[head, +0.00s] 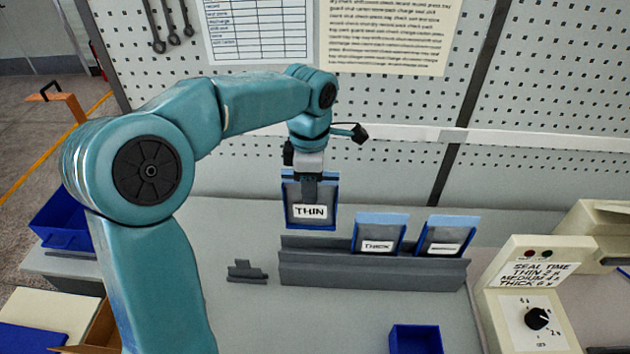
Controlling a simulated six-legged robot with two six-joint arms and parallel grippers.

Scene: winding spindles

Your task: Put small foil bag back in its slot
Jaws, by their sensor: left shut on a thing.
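My left gripper (309,186) points down and is shut on the top edge of a small foil bag (310,224), grey with blue edges and a white label reading THIN. The bag hangs upright, its lower edge just above the left part of a grey slotted rack (330,270). Two similar bags stand in the rack to the right: one labelled THICK (381,226), and one with a label too small to read (449,229). The rack's left part is empty under the held bag. My right gripper is not in view.
A small grey stepped block (247,272) lies left of the rack. A sealer box with a dial (527,300) stands at the right. A blue bin (416,340) is at the front. A perforated wall (560,110) rises behind. Bench between block and bin is clear.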

